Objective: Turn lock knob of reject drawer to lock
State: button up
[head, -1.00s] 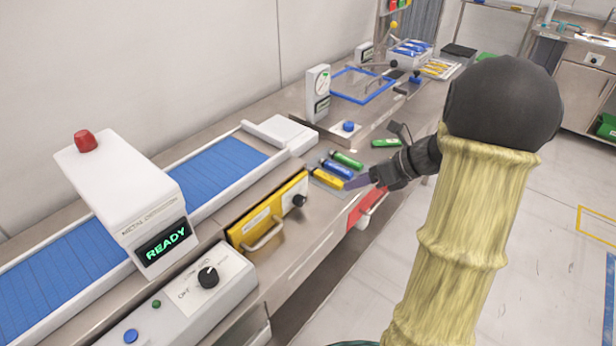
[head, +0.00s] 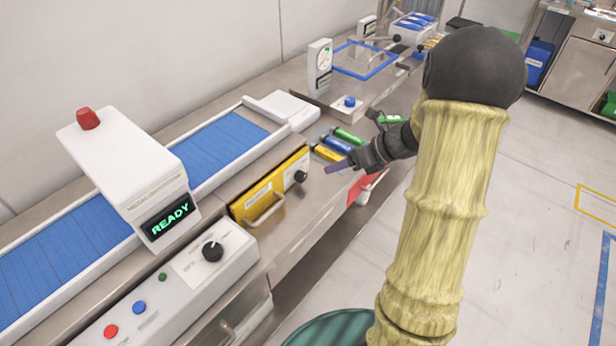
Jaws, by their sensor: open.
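The reject drawer (head: 275,190) has a yellow front with a pale label and a metal handle (head: 266,213). It sits in the bench front below the conveyor's right end and looks closed. Its black lock knob (head: 300,176) is at the right end of the front. Which way the knob points is too small to tell. My gripper (head: 338,166) is to the right of the knob, a little above it in the picture, and apart from it. The gripper is open, and nothing shows between its fingers. A purple part shows at the fingertips.
A white metal detector (head: 130,170) reading READY spans the blue conveyor (head: 215,148). A control panel (head: 185,275) with a black dial (head: 212,250) is at front. Several coloured sticks (head: 338,144) lie behind my gripper. A red drawer (head: 370,187) is to the right. The floor (head: 530,240) is clear.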

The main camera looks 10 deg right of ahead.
aim_at(304, 178)
jog(key=x, duration=1.1)
jog(key=shift+a+f, duration=0.1)
jog(key=shift+a, duration=0.05)
jog(key=c, duration=1)
jog(key=shift+b, duration=0.3)
